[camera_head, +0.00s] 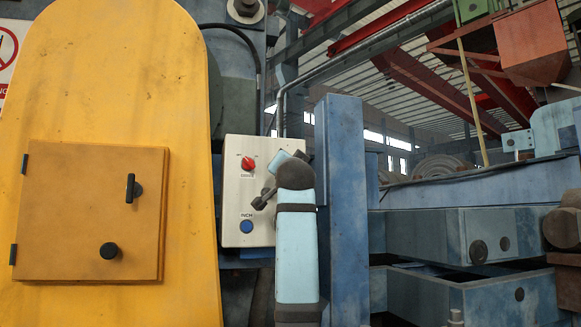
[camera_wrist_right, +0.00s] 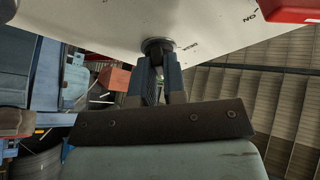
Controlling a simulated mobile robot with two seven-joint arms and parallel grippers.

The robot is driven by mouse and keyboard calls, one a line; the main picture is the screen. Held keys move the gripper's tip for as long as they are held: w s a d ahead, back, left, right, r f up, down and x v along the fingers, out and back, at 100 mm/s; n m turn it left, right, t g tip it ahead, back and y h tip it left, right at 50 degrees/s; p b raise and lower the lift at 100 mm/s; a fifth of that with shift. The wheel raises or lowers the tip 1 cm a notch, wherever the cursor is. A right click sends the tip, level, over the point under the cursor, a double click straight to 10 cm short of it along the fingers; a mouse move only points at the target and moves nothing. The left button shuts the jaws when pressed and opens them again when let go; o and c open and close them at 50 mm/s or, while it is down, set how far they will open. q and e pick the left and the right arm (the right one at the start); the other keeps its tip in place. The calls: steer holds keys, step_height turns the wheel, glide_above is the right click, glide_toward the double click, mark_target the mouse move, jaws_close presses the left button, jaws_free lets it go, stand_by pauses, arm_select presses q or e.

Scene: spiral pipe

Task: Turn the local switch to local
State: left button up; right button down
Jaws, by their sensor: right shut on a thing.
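A pale control box (camera_head: 232,215) stands in the middle of the head view, with a red knob (camera_head: 248,163) near its top and a blue button (camera_head: 246,227) marked INCH near its bottom. Between these is a dark round switch (camera_wrist_right: 157,46), mostly hidden by my right gripper (camera_head: 264,198) in the head view. In the right wrist view my right gripper (camera_wrist_right: 158,64) is shut on this switch at the panel face. The small label beside the switch is too blurred to read surely. My left gripper is not in view.
A yellow housing (camera_head: 120,80) with a square hatch (camera_head: 70,210) stands left of the box. A blue upright beam (camera_head: 342,200) stands close to the right of the box and my right arm. Blue machine beams (camera_head: 430,236) fill the far right.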

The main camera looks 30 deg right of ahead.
steer(key=m, duration=0.1)
steer(key=m+g+h, duration=0.1)
steer(key=m, duration=0.1)
steer(key=shift+a+r+p, duration=0.1)
steer(key=shift+r+p, duration=0.15)
steer(key=shift+p, duration=0.1)
steer(key=c, duration=1.2)
jaws_free()
steer(key=shift+f, duration=0.1)
steer(key=shift+f, duration=0.1)
